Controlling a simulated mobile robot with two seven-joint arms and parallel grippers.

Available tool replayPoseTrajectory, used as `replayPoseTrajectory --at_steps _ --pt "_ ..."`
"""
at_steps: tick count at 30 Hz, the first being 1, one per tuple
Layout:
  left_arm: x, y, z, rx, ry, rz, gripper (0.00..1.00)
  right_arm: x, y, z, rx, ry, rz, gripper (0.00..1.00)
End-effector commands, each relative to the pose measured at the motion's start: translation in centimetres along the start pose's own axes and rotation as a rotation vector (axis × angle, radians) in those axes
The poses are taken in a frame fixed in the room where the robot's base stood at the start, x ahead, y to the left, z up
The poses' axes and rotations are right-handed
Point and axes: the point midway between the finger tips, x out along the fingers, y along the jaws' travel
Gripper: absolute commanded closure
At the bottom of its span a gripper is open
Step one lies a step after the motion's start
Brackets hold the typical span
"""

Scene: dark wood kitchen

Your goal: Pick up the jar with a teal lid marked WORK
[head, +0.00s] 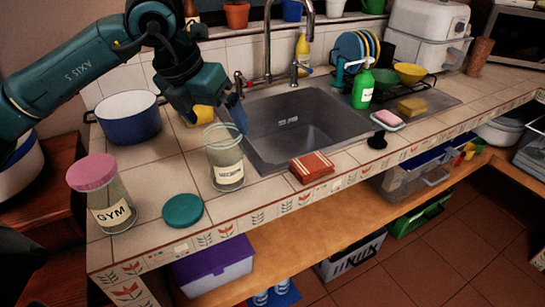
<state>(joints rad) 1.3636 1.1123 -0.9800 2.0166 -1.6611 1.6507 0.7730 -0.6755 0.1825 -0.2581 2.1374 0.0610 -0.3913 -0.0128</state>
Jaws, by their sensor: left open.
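A clear glass jar (226,148) with a cream label stands upright and open-topped on the tiled counter, left of the sink. Its label print is too small to read surely. A teal lid (183,210) lies flat on the counter, in front and to the left of this jar, apart from it. Another jar (106,196) with a pink lid is marked GYM and stands at the counter's left front. My left gripper (218,113) is open and empty, pointing down just above and behind the clear jar. My right gripper is not in view.
A blue pot (130,117) stands behind on the left, and a yellow thing (201,114) is partly hidden by my gripper. The sink (292,117) is right of the jar. A red box (311,167) lies at its front edge.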

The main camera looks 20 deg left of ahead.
Motion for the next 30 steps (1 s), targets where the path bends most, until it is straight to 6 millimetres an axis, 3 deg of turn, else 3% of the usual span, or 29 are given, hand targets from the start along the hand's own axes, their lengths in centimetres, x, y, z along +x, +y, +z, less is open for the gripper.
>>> replayPoseTrajectory --at_steps 1,5,15,25,30 --pt "-0.9 1.5 0.3 -0.024 -0.022 0.059 0.03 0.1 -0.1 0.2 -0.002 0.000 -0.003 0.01" --pt "-1.7 3.3 0.5 -0.059 -0.041 0.132 0.03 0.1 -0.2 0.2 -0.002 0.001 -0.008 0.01" --pt "4.0 4.0 0.7 -0.059 -0.038 0.135 0.03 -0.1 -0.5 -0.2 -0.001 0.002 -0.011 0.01" --pt "6.8 4.3 0.8 -0.058 -0.039 0.134 0.03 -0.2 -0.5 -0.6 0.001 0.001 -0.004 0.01" --pt "9.5 4.5 0.7 -0.058 -0.038 0.133 0.03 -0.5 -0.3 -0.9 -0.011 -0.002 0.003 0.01"
